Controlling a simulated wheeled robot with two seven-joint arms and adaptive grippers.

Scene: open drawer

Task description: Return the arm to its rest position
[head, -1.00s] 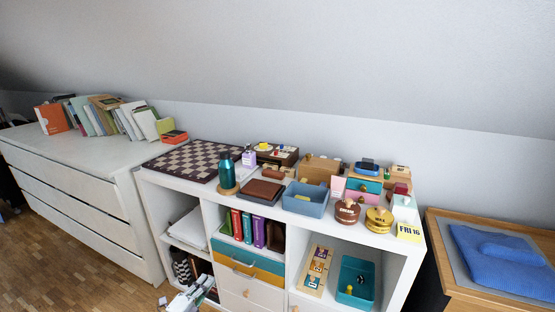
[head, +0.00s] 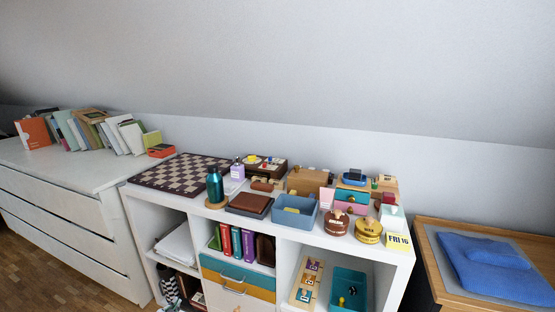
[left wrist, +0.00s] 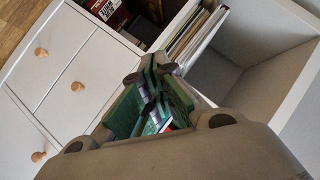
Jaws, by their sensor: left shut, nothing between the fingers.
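My left gripper (left wrist: 153,72) is shut and empty in the left wrist view, its fingers together in front of the white cube shelf. In the head view only a small part of my left arm may show at the bottom edge. White drawer fronts (left wrist: 62,50) with round wooden knobs show in the left wrist view and look closed. The gripper touches nothing that I can see. My right gripper is out of view.
A white dresser (head: 70,185) with leaning books stands at the left. The shelf top is crowded with a chessboard (head: 180,172), a teal bottle (head: 215,186), a blue bin (head: 295,211) and small boxes. A wooden desk (head: 425,245) stands at the right.

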